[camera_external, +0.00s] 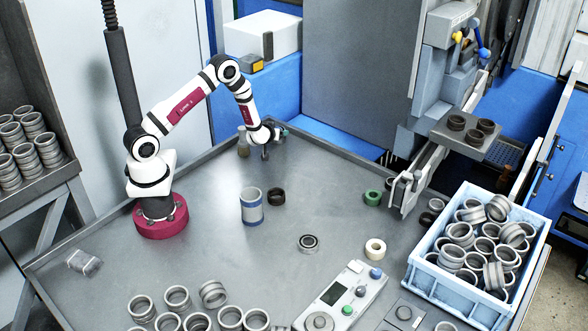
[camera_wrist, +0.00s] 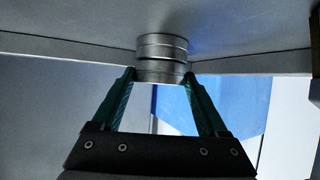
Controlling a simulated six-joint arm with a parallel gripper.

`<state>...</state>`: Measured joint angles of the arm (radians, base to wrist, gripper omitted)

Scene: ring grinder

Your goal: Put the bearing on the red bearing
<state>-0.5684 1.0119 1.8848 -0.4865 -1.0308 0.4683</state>
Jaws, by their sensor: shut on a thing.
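My gripper (camera_external: 283,130) is near the far edge of the grey table in the external view, where it is small and its grip is hard to make out. In the wrist view its green fingers (camera_wrist: 161,76) are shut on a shiny metal bearing (camera_wrist: 162,45) with grooved bands. The bearing sits between the fingertips and extends beyond them. No clearly red bearing shows; a dark brownish ring (camera_external: 276,197) lies on the table, in front of the gripper and apart from it. A flat grey ring with a dark centre (camera_external: 308,243) lies nearer the front.
A grey-and-blue cylinder (camera_external: 251,207) stands left of the dark ring. A green roll (camera_external: 373,198), a cream roll (camera_external: 375,249) and a control box (camera_external: 340,297) lie to the right. Several loose rings (camera_external: 177,298) lie in front. A blue crate (camera_external: 421,271) holds many rings. The table's left middle is clear.

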